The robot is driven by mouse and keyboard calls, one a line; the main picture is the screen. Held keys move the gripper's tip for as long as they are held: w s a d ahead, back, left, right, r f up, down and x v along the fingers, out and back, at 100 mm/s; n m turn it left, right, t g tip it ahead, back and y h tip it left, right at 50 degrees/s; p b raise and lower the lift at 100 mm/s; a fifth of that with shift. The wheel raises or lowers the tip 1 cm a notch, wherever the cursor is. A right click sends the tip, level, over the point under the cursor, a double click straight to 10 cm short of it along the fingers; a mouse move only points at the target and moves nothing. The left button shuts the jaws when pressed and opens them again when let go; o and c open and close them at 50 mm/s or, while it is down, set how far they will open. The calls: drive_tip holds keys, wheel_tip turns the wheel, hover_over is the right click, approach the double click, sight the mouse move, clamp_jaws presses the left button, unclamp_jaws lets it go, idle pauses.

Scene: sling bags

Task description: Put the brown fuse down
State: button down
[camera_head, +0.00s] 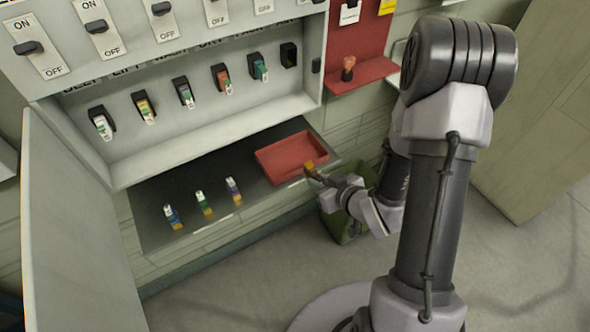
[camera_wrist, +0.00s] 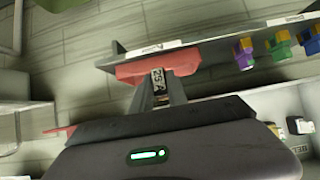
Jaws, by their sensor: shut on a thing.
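The brown fuse (camera_head: 309,167) shows as a small brownish-yellow piece at the tip of my gripper (camera_head: 314,173), by the right front corner of the red tray (camera_head: 262,163). In the wrist view my gripper (camera_wrist: 159,92) is shut on the fuse, whose pale end marked "25A" (camera_wrist: 158,78) shows between the fingers. The red tray (camera_wrist: 190,60) lies behind it there. The fingers hide most of the fuse. I cannot tell whether the fuse touches the tray.
Blue (camera_head: 172,217), green (camera_head: 204,203) and purple (camera_head: 233,191) fuses stand on the dark shelf (camera_head: 165,190), left of the tray. Several fuses sit in the panel above, beside an empty socket (camera_head: 288,55). An open door (camera_head: 75,220) bounds the left. A green bin (camera_head: 343,226) stands below.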

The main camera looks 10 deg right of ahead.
drive_tip(key=w, duration=0.4)
drive_tip(key=w+b, duration=0.1)
drive_tip(key=w, duration=0.4)
drive_tip(key=w+f, duration=0.1)
drive_tip(key=w, duration=0.3)
drive_tip(key=shift+w+a+f+b, duration=0.1)
drive_tip(key=shift+w+a+b, duration=0.1)
drive_tip(key=shift+b, duration=0.2)
drive_tip(key=shift+w+f, duration=0.2)
drive_tip(key=shift+f, duration=0.1)
drive_tip(key=shift+f+b, duration=0.85)
drive_tip(key=shift+f, duration=0.6)
drive_tip(key=shift+s, duration=0.1)
drive_tip(key=shift+f, duration=0.2)
drive_tip(key=c, duration=1.3)
unclamp_jaws()
drive_tip(key=shift+r, duration=0.1)
